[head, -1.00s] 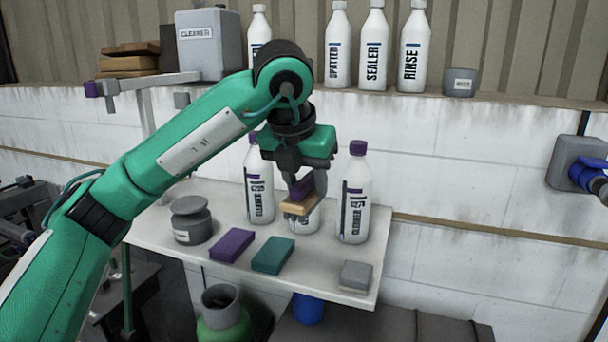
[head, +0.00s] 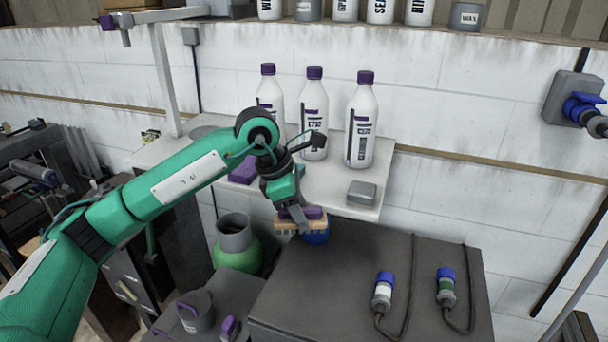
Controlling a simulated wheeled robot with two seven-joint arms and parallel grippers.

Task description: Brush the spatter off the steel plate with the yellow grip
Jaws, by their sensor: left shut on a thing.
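My left gripper (head: 298,211) is shut on a brush (head: 302,224) with a purple top and a tan body with short bristles below. It holds the brush in front of the white shelf, over the back left part of a dark bench top, apart from the bottles. No steel plate with a yellow grip can be made out in the head view. My right gripper is not in view.
The white shelf (head: 384,178) carries several purple-capped bottles (head: 361,120), a grey block (head: 361,193) and a purple block (head: 243,171). Two blue-ended cable connectors (head: 382,292) lie on the dark bench top (head: 330,285). A green vessel (head: 236,250) stands left of it.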

